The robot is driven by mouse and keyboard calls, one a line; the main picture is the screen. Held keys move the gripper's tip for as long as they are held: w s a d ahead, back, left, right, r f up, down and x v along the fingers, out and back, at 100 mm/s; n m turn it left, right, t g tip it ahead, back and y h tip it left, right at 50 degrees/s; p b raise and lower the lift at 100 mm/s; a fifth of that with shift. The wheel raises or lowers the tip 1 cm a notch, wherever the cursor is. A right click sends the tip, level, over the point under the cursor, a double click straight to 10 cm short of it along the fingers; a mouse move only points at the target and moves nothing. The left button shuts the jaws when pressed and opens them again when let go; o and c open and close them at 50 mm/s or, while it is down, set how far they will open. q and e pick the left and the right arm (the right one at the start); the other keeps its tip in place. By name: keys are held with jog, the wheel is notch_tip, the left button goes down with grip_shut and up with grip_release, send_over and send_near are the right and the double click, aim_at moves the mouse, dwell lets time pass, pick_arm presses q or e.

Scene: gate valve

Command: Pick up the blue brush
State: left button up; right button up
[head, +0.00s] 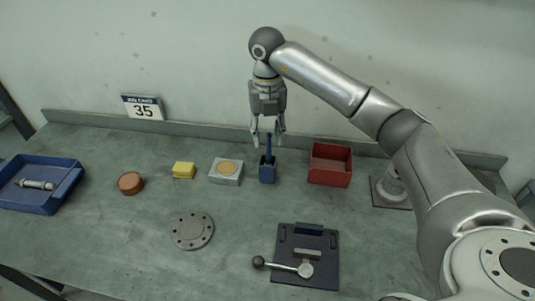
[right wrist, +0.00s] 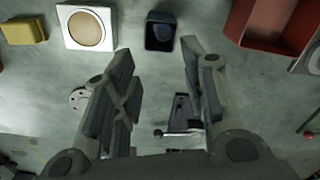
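The blue brush (head: 268,145) stands upright in a small blue holder (head: 267,174) on the bench, with its handle sticking up. In the right wrist view the holder (right wrist: 160,46) shows just beyond the fingertips, with the brush (right wrist: 163,31) seen nearly end-on inside it. My right gripper (head: 267,140) points down over the holder, open, with its fingertips at about the height of the handle. The handle shows between the two fingers in the head view; I cannot tell whether either touches it. My left gripper is not in view.
A red bin (head: 330,166) stands right of the holder, and a grey block with a tan disc (head: 226,171) stands left. Further left are a yellow sponge (head: 184,170), a brown puck (head: 131,183) and a blue tray (head: 42,184). A flange (head: 193,230) and lever plate (head: 306,258) lie in front.

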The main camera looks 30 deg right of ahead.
aim_at(268, 153)
notch_tip(268, 153, down, 2)
jog(key=shift+s, duration=0.1)
jog(key=f+p, duration=0.1)
jog(key=f, duration=0.1)
jog(key=f+p, duration=0.1)
jog(key=f, duration=0.2)
jog(key=shift+w+d+p, duration=0.15)
jog(key=shift+w+p, duration=0.05)
jog(key=shift+p, duration=0.1)
jog(key=shift+f, duration=0.25)
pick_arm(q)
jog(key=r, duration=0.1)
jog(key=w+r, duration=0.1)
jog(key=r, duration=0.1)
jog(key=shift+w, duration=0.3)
pick_arm(e)
jog(key=shift+f, duration=0.1)
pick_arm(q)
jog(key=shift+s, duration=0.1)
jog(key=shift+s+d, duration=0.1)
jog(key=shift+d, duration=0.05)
pick_arm(e)
grip_shut()
